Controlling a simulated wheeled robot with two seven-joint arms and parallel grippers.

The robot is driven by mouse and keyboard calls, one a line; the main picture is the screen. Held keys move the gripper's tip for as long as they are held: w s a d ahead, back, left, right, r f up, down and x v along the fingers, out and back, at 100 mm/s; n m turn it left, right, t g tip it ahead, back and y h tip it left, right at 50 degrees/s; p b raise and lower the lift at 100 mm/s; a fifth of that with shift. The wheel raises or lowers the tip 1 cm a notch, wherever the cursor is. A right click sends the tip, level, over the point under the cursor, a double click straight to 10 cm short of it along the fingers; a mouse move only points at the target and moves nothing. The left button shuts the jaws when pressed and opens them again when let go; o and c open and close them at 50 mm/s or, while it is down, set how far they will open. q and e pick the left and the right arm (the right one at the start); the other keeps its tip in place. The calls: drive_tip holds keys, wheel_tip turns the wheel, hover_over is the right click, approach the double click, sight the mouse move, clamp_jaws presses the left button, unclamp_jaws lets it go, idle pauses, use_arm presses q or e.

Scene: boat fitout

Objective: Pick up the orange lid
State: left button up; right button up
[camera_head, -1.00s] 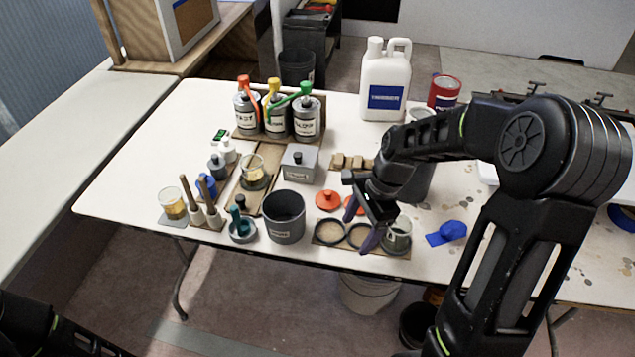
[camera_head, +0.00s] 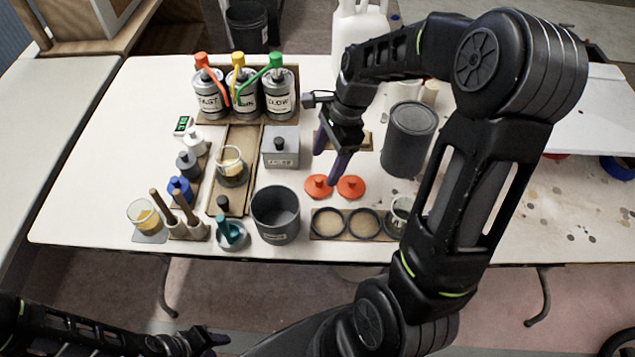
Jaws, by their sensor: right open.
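Two orange lids lie side by side on the white table: a left orange lid (camera_head: 318,187) and a right orange lid (camera_head: 351,187), each with a knob on top. My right gripper (camera_head: 328,162) is open and empty, with its purple fingers pointing down above and just behind the lids. Its nearer fingertip appears close to the knobs; I cannot tell whether it touches. My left gripper (camera_head: 205,341) is low at the front left, away from the table top; its jaws are too small and dark to read.
A board (camera_head: 345,238) with dark rings lies in front of the lids, beside a grey cup (camera_head: 276,216). A grey box (camera_head: 280,147) stands left and a large grey can (camera_head: 408,140) right. Pump bottles (camera_head: 240,92) stand behind. My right arm hides part of the table.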

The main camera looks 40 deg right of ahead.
sight(319, 178)
drive_tip(key=shift+a+f, duration=0.2)
drive_tip(key=shift+f, duration=0.45)
drive_tip(key=shift+x, duration=2.6)
drive_tip(key=shift+w, duration=0.15)
drive_tip(key=c, duration=1.1)
